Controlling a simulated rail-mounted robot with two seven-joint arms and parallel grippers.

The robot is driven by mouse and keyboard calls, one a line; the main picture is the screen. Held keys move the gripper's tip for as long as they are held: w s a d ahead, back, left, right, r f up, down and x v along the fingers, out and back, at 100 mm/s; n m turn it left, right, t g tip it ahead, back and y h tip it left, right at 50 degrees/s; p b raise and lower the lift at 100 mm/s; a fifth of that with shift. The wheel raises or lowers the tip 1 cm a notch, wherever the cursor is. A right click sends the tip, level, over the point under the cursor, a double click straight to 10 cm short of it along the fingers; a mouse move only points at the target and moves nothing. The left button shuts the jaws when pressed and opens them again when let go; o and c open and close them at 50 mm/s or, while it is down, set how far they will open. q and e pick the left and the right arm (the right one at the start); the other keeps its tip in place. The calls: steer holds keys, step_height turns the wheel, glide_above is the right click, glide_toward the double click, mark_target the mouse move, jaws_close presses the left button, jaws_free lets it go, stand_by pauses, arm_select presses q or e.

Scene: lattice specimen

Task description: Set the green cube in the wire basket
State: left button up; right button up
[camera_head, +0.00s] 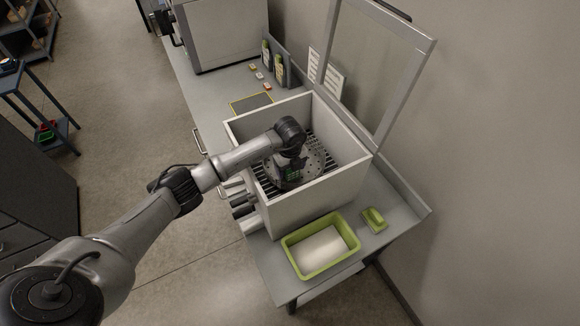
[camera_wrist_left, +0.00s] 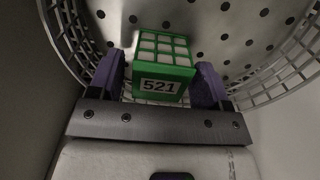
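The green cube (camera_wrist_left: 161,70) has pale squares on one face and a label reading 521. In the left wrist view it sits between the two purple fingers of my left gripper (camera_wrist_left: 158,80). It lies close to both fingers; whether they press on it is unclear. The wire basket (camera_wrist_left: 71,43) curves around cube and fingers, above a perforated metal plate. My right gripper is not in view.
The box walls stand close around my left gripper, and its clear lid (camera_head: 375,60) is raised. A green tray (camera_head: 321,245) and a small green block (camera_head: 374,220) lie on the bench in front. A large grey appliance (camera_head: 222,32) stands at the back.

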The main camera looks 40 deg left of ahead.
arm_select(q)
steer(key=shift+r, duration=0.25)
step_height(320, 180, up, 12)
steer(key=shift+f+b, duration=0.1)
steer(key=shift+b, duration=0.45)
